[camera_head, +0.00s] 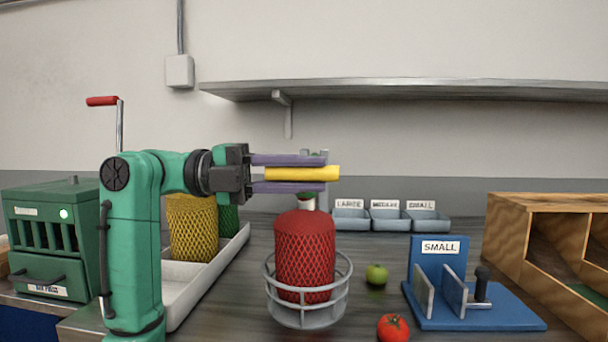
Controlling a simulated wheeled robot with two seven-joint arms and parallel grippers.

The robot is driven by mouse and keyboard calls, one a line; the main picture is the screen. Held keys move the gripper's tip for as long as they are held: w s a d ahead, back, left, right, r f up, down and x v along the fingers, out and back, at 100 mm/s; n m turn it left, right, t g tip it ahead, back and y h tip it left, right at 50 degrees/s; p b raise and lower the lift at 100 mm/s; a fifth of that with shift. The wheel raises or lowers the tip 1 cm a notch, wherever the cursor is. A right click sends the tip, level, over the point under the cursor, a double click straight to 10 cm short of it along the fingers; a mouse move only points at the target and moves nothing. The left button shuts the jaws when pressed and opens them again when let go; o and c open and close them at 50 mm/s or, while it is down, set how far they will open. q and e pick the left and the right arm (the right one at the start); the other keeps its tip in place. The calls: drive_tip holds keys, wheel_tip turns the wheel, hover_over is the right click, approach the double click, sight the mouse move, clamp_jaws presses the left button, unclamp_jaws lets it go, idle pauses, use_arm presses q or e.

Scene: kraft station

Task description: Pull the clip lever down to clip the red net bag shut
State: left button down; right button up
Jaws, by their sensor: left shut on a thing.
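The red net bag (305,245) stands upright in a grey wire ring holder (308,317) at the middle of the counter. My left gripper (318,173) reaches in from the left, above and behind the bag's top as seen here. Its two purple fingers are shut on a yellow bar, which looks like the clip lever (332,172), lying level between them. A grey post (323,200) shows partly behind the fingers; most of the clip device is hidden by my gripper and the bag. My right gripper is not in view.
A white tray (198,287) with yellow and green net bags stands left. A green machine (60,230) is farther left. A blue fixture marked SMALL (425,280) stands right, beside a wooden bin (560,215). A green fruit (376,274) and a tomato (393,328) lie loose.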

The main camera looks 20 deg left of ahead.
use_arm(q)
drive_tip(key=shift+f, duration=0.35)
drive_tip(key=c, duration=0.8)
unclamp_jaws()
drive_tip(key=shift+o, duration=0.6)
drive_tip(key=shift+w, duration=0.15)
drive_tip(key=shift+r, duration=0.1)
